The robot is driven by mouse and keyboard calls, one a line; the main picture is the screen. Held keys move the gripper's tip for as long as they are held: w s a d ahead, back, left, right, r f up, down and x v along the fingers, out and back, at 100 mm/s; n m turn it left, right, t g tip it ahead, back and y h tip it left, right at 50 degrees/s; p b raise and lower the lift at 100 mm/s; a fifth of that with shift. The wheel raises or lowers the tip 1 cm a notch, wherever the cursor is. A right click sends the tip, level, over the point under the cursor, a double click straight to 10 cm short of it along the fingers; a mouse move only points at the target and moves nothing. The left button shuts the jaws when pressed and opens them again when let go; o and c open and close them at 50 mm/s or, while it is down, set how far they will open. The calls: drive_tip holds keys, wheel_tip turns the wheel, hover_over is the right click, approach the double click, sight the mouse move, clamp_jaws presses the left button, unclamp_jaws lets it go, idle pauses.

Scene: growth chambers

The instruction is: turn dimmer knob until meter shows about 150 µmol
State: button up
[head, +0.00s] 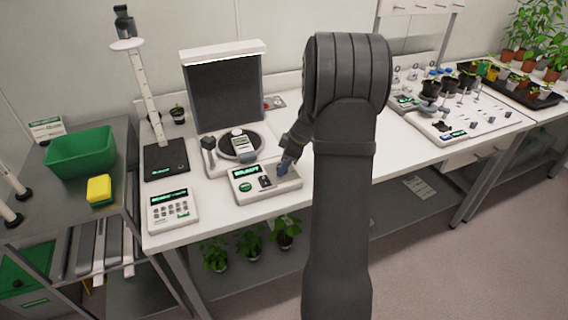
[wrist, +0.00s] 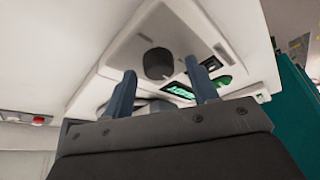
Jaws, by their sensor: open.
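A white control box (head: 262,195) with a lit green display stands near the front edge of the bench. In the wrist view its dark round knob (wrist: 158,63) lies ahead of the fingertips, in the gap between them. My gripper (head: 287,175) is over the right part of the box; its two blue fingers (wrist: 160,68) are apart with nothing between them. I cannot tell if they touch the knob; my gripper hides it in the head view. A white handheld meter (head: 240,141) rests on a dark round plate behind the box. Its reading is too small to make out.
A white keypad device (head: 173,211) stands left of the box. A dark upright panel (head: 224,92) with a white top is behind the round plate. A green bin (head: 80,153) and yellow block (head: 99,189) are on the left cart.

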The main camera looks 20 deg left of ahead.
drive_tip(key=shift+a+f, duration=0.1)
drive_tip(key=shift+f, duration=0.15)
drive_tip(key=c, duration=1)
drive_tip(key=shift+o, duration=0.2)
drive_tip(key=shift+m, duration=0.3)
